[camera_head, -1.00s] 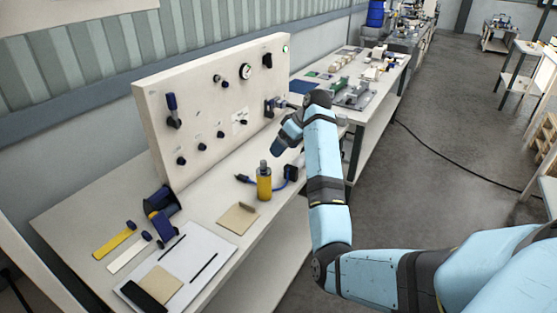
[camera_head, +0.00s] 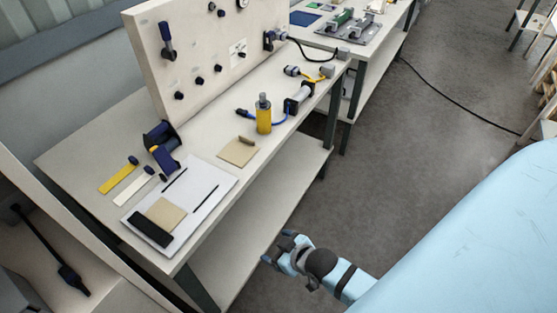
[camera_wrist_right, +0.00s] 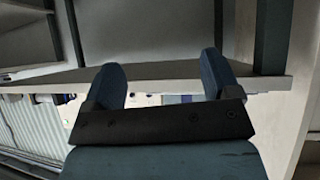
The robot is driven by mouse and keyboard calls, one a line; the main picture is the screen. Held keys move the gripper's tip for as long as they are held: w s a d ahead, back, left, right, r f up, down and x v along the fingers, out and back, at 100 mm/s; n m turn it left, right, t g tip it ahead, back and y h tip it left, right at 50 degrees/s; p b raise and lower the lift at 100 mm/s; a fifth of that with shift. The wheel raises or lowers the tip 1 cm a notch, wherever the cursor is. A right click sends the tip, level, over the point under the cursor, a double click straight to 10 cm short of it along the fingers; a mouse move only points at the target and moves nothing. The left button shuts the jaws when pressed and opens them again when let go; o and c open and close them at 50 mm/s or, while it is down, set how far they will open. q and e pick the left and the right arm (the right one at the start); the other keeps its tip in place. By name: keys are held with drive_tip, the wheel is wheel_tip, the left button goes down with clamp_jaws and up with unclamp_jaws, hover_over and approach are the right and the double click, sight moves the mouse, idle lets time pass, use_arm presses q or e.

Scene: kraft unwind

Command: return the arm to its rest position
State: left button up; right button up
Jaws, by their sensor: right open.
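My right gripper (camera_head: 277,250) is low beside the front of the workbench, over the floor, in the head view. Its arm comes in from the lower right. In the right wrist view its two dark blue fingers (camera_wrist_right: 160,82) stand well apart with nothing between them. The gripper is open and empty. The edge of a pale shelf or bench board shows just beyond the fingertips in that view; I cannot tell how close it is. My left gripper is in neither view.
The workbench (camera_head: 205,130) holds a yellow cylinder (camera_head: 264,118), a tape dispenser (camera_head: 161,147), a white sheet (camera_head: 208,186) and an upright panel (camera_head: 215,60). A lower shelf (camera_head: 262,200) runs beneath. Grey floor (camera_head: 410,150) to the right is clear except for a black cable (camera_head: 450,96).

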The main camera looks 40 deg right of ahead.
drive_tip(key=s+a+y, duration=0.1)
drive_tip(key=s+a, duration=0.2)
drive_tip(key=s, duration=0.1)
drive_tip(key=shift+s+a+r+t, duration=0.25)
drive_tip(key=shift+s+a+t, duration=0.05)
drive_tip(key=shift+s+a, duration=0.1)
